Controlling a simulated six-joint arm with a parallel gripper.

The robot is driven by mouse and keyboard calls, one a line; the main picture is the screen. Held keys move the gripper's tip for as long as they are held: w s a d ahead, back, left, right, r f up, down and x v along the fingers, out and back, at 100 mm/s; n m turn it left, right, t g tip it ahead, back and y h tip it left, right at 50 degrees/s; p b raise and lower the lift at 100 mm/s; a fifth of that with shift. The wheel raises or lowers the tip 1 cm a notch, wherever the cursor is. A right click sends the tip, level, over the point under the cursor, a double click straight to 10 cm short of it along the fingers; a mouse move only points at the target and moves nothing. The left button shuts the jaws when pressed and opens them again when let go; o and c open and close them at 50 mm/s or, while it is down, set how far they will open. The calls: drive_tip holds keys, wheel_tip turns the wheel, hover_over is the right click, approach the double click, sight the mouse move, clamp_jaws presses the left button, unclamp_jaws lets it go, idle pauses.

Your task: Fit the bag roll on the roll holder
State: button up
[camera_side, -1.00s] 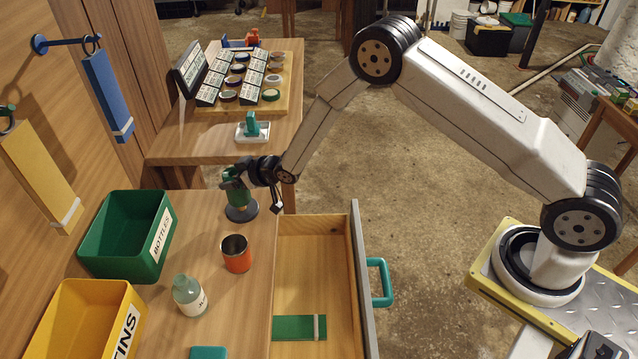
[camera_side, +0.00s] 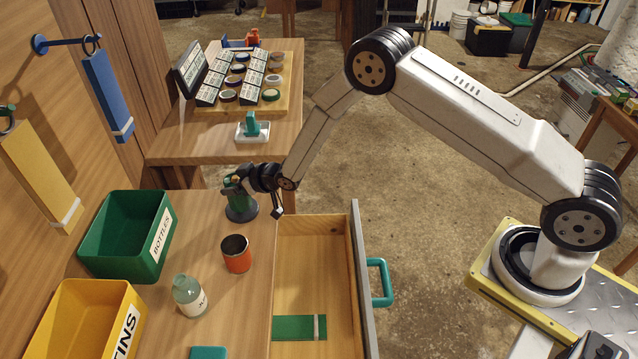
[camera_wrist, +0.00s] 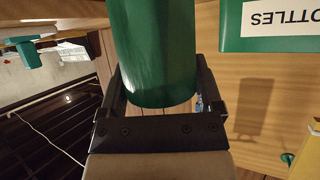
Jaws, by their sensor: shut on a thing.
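The green bag roll (camera_side: 240,204) stands upright at the roll holder, whose round dark grey base (camera_side: 241,215) rests on the workbench near its far end. The roll's lower end is down close to the base, and the roll seems to be around the holder's post. I cannot tell whether it touches the base. My gripper (camera_side: 238,184) is shut on the roll's upper part. In the wrist view the roll (camera_wrist: 152,45) fills the space between the two black fingers of my gripper (camera_wrist: 160,88). The post is mostly hidden there.
A green bottles bin (camera_side: 105,262) and yellow tins bin (camera_side: 60,300) stand at left. An open drawer (camera_side: 300,255) is at right.

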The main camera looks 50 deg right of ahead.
drive_tip(key=shift+f, duration=0.5)
idle(0.4)
drive_tip(key=o, duration=1.1)
drive_tip(key=shift+s, duration=0.15)
drive_tip(key=shift+v, duration=3.8)
